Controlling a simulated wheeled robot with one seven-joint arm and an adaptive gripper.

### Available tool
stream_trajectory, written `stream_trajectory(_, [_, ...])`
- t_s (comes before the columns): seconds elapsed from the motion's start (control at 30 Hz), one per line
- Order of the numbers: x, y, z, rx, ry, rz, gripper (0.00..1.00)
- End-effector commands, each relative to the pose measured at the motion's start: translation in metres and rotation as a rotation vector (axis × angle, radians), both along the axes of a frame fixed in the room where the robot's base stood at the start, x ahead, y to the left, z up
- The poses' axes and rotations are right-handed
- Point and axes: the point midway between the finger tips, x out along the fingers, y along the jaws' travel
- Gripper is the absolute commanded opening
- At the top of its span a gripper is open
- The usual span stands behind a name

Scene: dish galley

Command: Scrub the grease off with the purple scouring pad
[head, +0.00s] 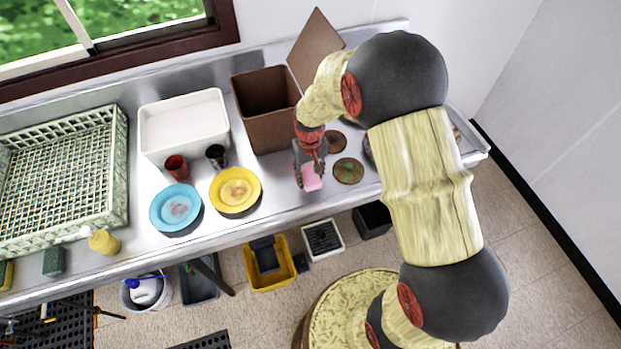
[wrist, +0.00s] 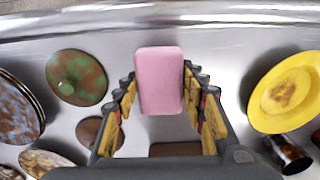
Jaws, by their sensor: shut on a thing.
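A pink-mauve block (head: 312,180), the closest match to the purple scouring pad, is between the fingers of my gripper (head: 310,172). In the wrist view the pad (wrist: 160,85) sticks out past the fingertips (wrist: 159,75), which are shut on its sides. I cannot tell whether it touches the steel counter. Brown stains mark the yellow plate (head: 235,188), also in the wrist view (wrist: 285,92), and reddish ones the blue plate (head: 175,208). A green round lid (head: 348,171) with brown blotches lies right of the pad; it also shows in the wrist view (wrist: 76,78).
A brown open bin (head: 268,130) stands behind my gripper. A white tub (head: 184,125), red cup (head: 177,167), dark cup (head: 216,156), yellow bottle (head: 103,241) and dish rack (head: 62,175) are left. A brown disc (head: 336,141) lies behind the green lid. Counter around the pad is bare.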

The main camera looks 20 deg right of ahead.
Motion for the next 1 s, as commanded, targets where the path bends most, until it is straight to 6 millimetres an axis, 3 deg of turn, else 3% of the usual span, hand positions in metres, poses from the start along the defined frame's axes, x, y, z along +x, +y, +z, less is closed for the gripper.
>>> stream_trajectory(0.4, [0.007, 0.0, 0.037, 0.0, 0.0, 0.0, 0.14])
stream_trajectory(1.0, [0.008, 0.0, 0.038, 0.0, 0.001, 0.0, 0.14])
